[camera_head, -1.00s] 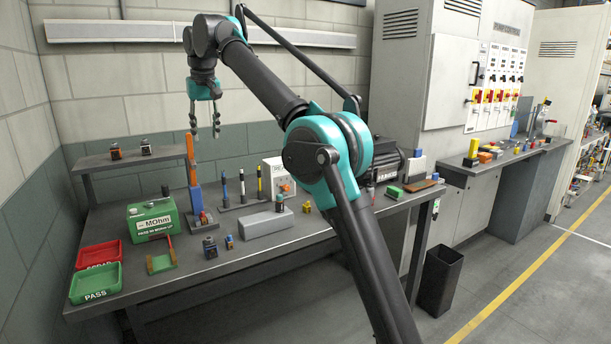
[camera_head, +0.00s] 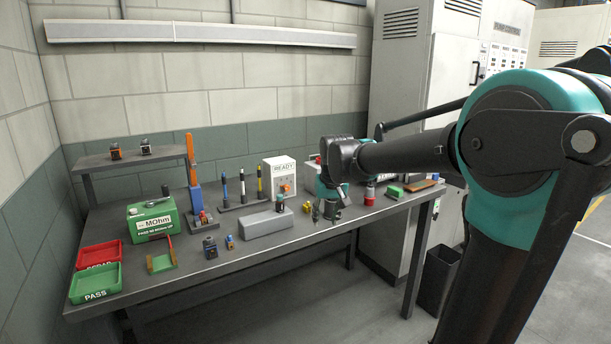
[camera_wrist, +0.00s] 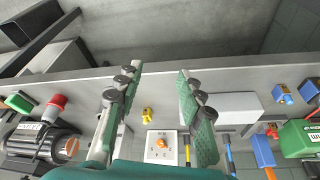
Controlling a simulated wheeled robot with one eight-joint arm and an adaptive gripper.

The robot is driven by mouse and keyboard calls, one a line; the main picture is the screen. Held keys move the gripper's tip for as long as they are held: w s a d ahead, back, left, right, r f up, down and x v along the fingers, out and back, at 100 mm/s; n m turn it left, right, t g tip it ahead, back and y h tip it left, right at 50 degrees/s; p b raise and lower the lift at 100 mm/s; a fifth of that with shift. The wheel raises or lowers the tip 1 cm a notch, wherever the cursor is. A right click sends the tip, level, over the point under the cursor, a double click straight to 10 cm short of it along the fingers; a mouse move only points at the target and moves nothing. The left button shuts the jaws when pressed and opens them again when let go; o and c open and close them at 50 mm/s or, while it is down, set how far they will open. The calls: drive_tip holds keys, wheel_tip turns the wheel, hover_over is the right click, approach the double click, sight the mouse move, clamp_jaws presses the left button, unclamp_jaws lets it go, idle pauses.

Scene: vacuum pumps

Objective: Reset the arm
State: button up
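My gripper (camera_head: 327,209) hangs just over the front part of the workbench (camera_head: 345,232) in the head view, right of the grey block. In the wrist view its two green-padded fingers (camera_wrist: 152,105) stand well apart with nothing between them. A small yellow piece (camera_wrist: 147,114) shows beyond the gap, on the bench. My arm reaches in from the right side of the head view.
A white READY box (camera_head: 279,176), grey block (camera_head: 266,223), green MOhm case (camera_head: 152,219), red tray (camera_head: 99,253) and green PASS tray (camera_head: 95,283) stand on the bench. A dark motor (camera_wrist: 40,143) lies near my gripper. A black bin (camera_head: 436,278) stands on the floor.

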drive_tip(key=s+d+f+m, duration=0.1)
drive_tip(key=s+d+f, duration=0.5)
drive_tip(key=s+f, duration=0.3)
drive_tip(key=s+d+f+m, duration=0.1)
drive_tip(key=s+d+f, duration=0.6)
drive_tip(key=s+f, duration=0.3)
drive_tip(key=s, duration=0.3)
drive_tip(key=shift+s+h, duration=0.4)
